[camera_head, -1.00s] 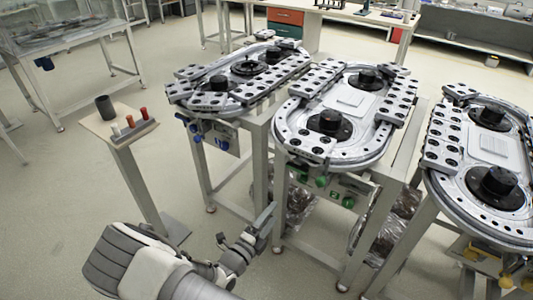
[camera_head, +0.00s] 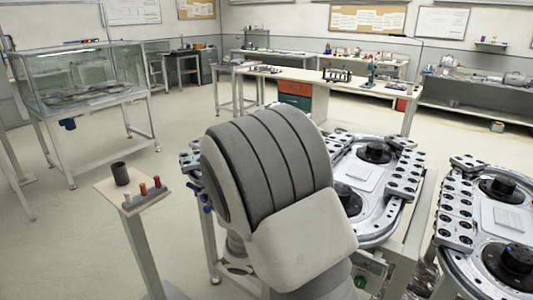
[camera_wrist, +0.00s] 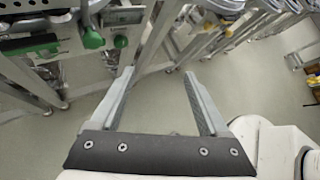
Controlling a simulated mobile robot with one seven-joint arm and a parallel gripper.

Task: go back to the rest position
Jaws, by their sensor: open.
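My gripper (camera_wrist: 157,72) shows in the wrist view with its two fingers apart and nothing between them. Floor and the metal legs of the track stands lie beyond the fingertips. In the head view my raised arm link fills the middle of the picture and hides the gripper. The ring tracks stand to the right: the middle one (camera_head: 392,200) is partly behind my arm, and the right one (camera_head: 470,222) is in plain view. The left track is mostly hidden behind my arm.
A small pedestal table (camera_head: 106,188) at the left bears a dark cup (camera_head: 120,174) and a grey holder (camera_head: 146,197) with several small coloured pieces. A glass-walled bench (camera_head: 85,90) stands behind it. A green knob (camera_wrist: 93,39) shows near the left finger. Open floor lies at the left.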

